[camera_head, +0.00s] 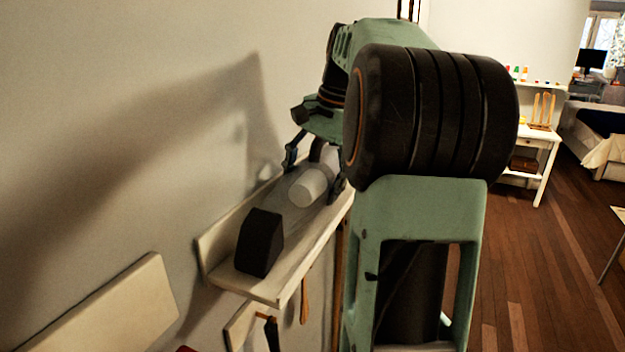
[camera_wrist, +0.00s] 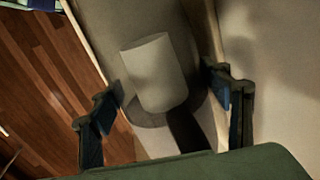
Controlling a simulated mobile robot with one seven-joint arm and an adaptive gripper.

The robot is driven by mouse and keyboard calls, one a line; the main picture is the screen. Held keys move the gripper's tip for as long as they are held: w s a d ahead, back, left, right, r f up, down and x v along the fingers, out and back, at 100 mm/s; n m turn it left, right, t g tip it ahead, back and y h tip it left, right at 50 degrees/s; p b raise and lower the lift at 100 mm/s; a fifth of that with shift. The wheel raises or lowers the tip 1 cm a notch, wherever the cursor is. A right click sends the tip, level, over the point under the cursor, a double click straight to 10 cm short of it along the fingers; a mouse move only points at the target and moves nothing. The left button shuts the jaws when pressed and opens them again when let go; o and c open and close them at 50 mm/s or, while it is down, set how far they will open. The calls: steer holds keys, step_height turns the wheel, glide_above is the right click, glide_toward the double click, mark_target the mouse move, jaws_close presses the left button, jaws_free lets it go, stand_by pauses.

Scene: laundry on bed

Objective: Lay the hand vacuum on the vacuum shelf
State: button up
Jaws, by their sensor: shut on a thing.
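The hand vacuum shows in the head view as a pale cylinder (camera_head: 308,187) with a dark curved part above it, low over or on the vacuum shelf (camera_head: 268,290). A black wedge (camera_head: 258,242) sits at the shelf's near end; I cannot tell whether it belongs to the vacuum. My gripper (camera_head: 314,178) points down over the shelf, its fingers either side of the vacuum. In the wrist view the pale cylinder (camera_wrist: 155,75) and a dark strip lie between my fingers (camera_wrist: 160,82). The gripping contact and whether the vacuum rests on the shelf are hidden.
The wall (camera_head: 110,100) runs close along the left. A second cream board (camera_head: 105,310) is mounted at lower left. Small tools hang under the shelf. A white table (camera_head: 535,140) and a bed (camera_head: 595,130) stand far right. The wooden floor (camera_head: 535,260) there is largely open.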

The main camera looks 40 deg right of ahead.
stand_by(0.4)
steer(key=o, duration=2)
steer(key=shift+o, duration=0.8)
steer(key=shift+f, duration=0.1)
steer(key=shift+f, duration=0.1)
steer(key=v, duration=1.2)
steer(key=shift+s, duration=0.1)
